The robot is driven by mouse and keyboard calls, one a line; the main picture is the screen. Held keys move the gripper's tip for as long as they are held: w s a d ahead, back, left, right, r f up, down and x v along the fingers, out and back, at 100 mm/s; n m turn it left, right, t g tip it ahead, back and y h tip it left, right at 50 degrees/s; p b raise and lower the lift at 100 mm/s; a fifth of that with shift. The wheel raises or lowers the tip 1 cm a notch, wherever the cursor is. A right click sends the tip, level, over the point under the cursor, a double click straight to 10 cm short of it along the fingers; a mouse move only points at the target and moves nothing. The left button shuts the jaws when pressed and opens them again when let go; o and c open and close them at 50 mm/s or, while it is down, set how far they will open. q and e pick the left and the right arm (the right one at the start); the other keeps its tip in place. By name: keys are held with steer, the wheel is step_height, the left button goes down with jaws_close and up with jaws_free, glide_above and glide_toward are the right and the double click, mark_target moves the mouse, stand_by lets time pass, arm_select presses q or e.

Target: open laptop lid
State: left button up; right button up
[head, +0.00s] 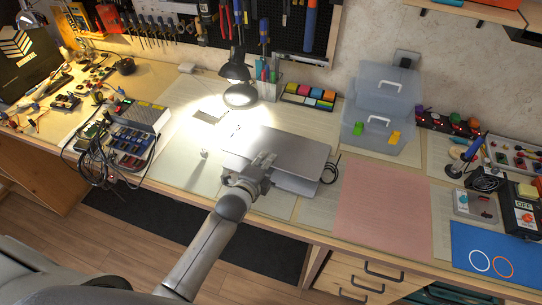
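The grey laptop (297,152) lies flat-looking on the workbench near its front edge, in the middle of the head view. A lower grey edge (297,184) shows in front of its lid; I cannot tell whether the lid is slightly raised. My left gripper (264,160) is over the laptop's front left part and hides some of it. Its fingertips are too small to tell whether they are open, shut or touching the lid. My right gripper is not in view.
A lit desk lamp (238,88) stands behind the laptop. A black cable (330,172) lies at its right, then a pink mat (385,210) with free room. Clear plastic boxes (380,108) stand at the back right. A wired electronics case (128,140) is at left.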

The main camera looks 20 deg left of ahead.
mark_target(279, 147)
arm_select(q)
steer(key=shift+x, duration=2.05)
jaws_close()
steer(key=shift+r, duration=0.1)
